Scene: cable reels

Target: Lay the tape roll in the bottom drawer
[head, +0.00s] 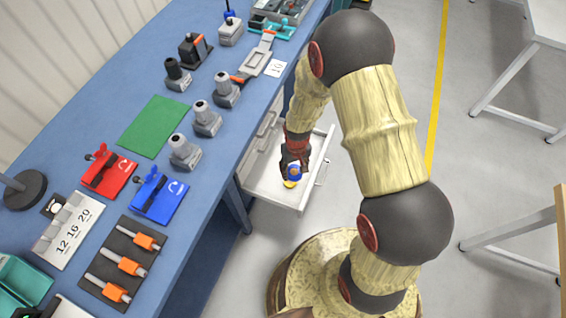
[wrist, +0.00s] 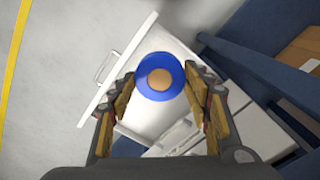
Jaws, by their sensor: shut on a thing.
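A blue tape roll with a tan centre (wrist: 160,78) is held between the two fingers of my gripper (wrist: 160,100) in the wrist view. In the head view the roll (head: 294,171) shows as a small blue and yellow patch below my gripper (head: 291,165), partly hidden by the fingers. A pulled-out white drawer (head: 268,188) lies below the roll; it also shows in the wrist view (wrist: 138,62). My gripper is over the drawer's inside. I cannot tell whether the roll touches the drawer floor.
The blue workbench (head: 185,232) stands left of the drawer, with a green mat (head: 152,126), a red fixture (head: 107,176), a blue fixture (head: 158,196) and several grey fittings on it. Closed drawer fronts (head: 268,122) lie beside the open one.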

